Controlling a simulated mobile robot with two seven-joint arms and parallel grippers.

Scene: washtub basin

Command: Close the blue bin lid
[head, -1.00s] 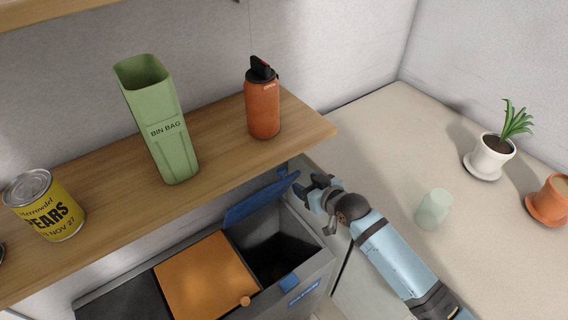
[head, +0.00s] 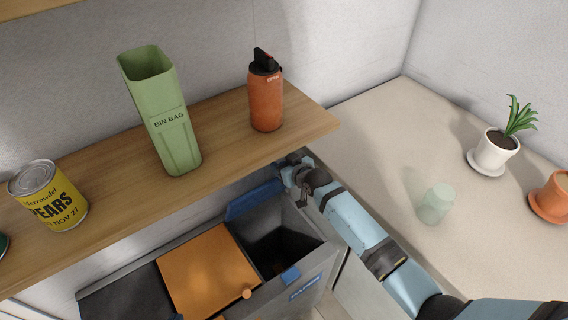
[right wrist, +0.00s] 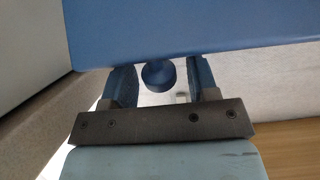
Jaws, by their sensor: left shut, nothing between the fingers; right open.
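The blue bin lid (head: 254,201) stands open, raised at the back of the right-hand compartment (head: 285,250), whose dark inside shows. My right gripper (head: 287,175) is at the lid's right end, behind it and under the shelf edge. In the right wrist view the lid's blue panel (right wrist: 190,35) fills the top, and a round blue knob (right wrist: 158,76) lies between the two open fingers. I cannot tell whether the fingers touch the knob. My left gripper is not in view.
An orange lid (head: 208,272) is closed beside the open compartment. A glass (head: 436,203) and potted plants stand on the right counter.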

